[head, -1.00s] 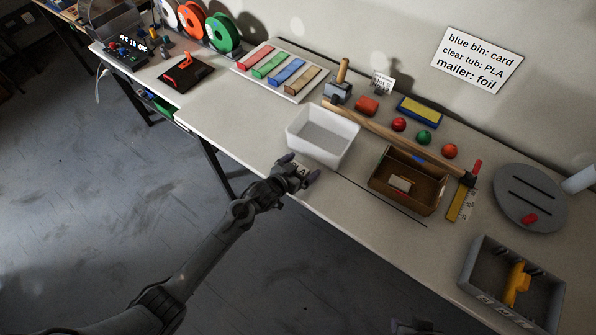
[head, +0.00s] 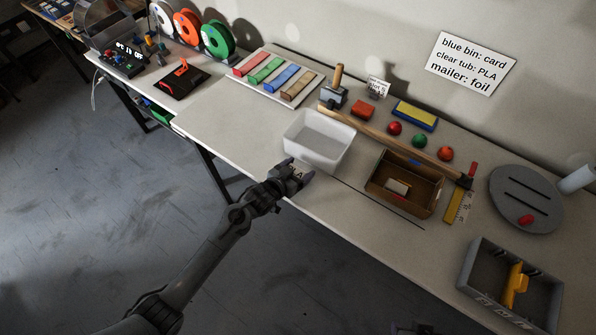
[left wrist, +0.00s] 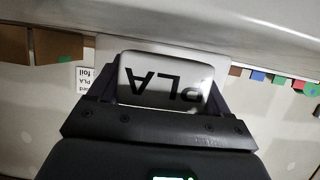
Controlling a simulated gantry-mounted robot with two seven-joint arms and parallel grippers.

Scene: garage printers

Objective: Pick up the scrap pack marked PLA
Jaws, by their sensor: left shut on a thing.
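The scrap pack marked PLA (left wrist: 165,82) is a pale, rounded block with black letters, which read upside down in the left wrist view. My left gripper (head: 294,172) is shut on it, with a dark finger at each side of the pack. In the head view the pack (head: 296,170) is mostly hidden by the gripper, at the table's front edge just in front of the white tub (head: 290,140). I cannot tell whether the pack touches the table. A dark part at the bottom edge of the head view may be my right gripper (head: 413,328); its jaws are not clear.
A cardboard box (head: 437,192) with a pale block inside stands right of the tub. A long-handled tool (head: 400,141) lies behind both. A grey bin (head: 473,270) holds a yellow item at the right. A wall sign (head: 471,62) reads "clear tub: PLA".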

